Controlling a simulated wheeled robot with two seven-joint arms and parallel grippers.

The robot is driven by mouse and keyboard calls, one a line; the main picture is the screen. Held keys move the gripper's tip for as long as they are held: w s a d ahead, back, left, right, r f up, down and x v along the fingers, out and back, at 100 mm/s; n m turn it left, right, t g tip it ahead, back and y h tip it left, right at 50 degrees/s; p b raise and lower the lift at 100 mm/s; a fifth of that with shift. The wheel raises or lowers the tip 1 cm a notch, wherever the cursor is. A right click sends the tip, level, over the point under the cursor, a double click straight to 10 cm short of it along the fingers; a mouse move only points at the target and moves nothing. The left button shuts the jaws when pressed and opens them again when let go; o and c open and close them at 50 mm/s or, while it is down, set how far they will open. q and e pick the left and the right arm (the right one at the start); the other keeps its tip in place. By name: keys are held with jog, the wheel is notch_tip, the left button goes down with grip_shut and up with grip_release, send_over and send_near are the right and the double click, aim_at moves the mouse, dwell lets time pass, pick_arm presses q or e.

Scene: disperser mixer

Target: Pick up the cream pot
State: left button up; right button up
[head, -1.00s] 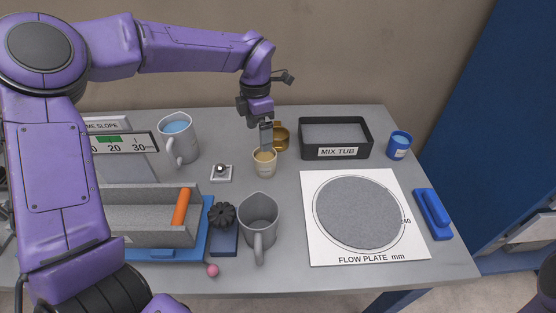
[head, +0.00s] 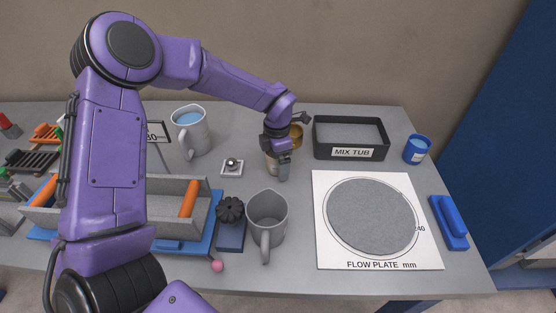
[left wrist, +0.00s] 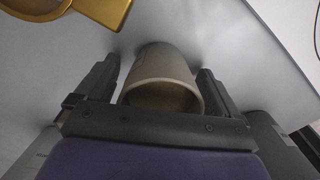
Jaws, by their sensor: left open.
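The cream pot (head: 270,164) stands on the grey table, partly hidden behind my left gripper in the head view. My left gripper (head: 280,171) is open and down at the pot. In the left wrist view the cream pot (left wrist: 163,66) sits between the two open fingers, with a gap showing on each side near its rim. Its far end is toward the table. My right gripper is not in view.
A brass cup (head: 296,136) stands just behind the pot. The grey jug (head: 267,212) is in front, the mix tub (head: 351,154) to the right, and a small white plate with a knob (head: 232,167) to the left. The flow plate (head: 325,258) lies front right.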

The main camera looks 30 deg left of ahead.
pick_arm(q)
jog(key=c, duration=1.2)
jog(key=shift+o, duration=0.2)
jog(key=shift+r, duration=0.1)
notch_tip(320, 180, up, 2)
jog(key=shift+w+r, duration=0.1)
jog(key=shift+r, duration=0.15)
jog(key=s+d+r+b, duration=0.3)
jog(key=s+d+r, duration=0.4)
jog(key=d+r, duration=0.3)
jog(key=shift+d+r+b, duration=0.25)
jog(key=shift+d+b, duration=0.05)
jog(key=shift+d, duration=0.85)
